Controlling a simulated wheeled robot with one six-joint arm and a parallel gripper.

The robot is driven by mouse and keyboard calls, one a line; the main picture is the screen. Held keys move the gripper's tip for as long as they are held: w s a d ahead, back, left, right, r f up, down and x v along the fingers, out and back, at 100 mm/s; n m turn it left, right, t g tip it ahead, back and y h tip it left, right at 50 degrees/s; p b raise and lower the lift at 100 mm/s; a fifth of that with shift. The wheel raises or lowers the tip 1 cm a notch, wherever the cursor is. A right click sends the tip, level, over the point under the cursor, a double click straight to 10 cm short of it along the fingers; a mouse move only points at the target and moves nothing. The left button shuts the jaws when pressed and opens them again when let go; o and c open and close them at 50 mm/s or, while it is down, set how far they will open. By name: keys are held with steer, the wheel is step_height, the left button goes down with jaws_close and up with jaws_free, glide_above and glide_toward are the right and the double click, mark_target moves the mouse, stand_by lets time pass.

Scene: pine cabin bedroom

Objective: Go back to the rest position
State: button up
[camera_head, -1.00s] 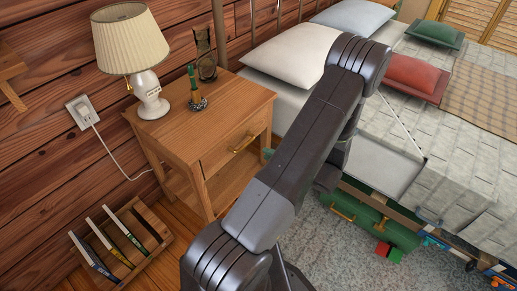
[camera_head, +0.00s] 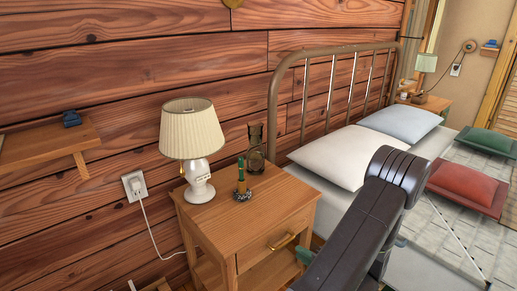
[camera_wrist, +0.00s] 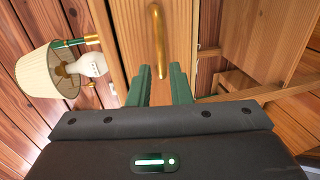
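My gripper (camera_wrist: 161,84) shows in the wrist view as two green fingers with a narrow empty gap between them. It is open and holds nothing. The fingers point at the nightstand's drawer front, with the brass handle (camera_wrist: 158,40) beyond their tips; I cannot tell the exact distance. In the head view my dark arm reaches across the lower right and hides most of the gripper. The wooden nightstand (camera_head: 213,226) stands to the arm's left, its drawer looking shut.
A wall shelf (camera_head: 48,143) is at left. The bed with a white pillow (camera_head: 334,156) lies at right. A cord runs from the outlet (camera_head: 134,186).

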mark_target(285, 244)
steer(key=b+x, duration=0.1)
steer(key=x, duration=0.8)
steer(key=shift+s+d, duration=0.35)
steer(key=shift+s+a, duration=0.1)
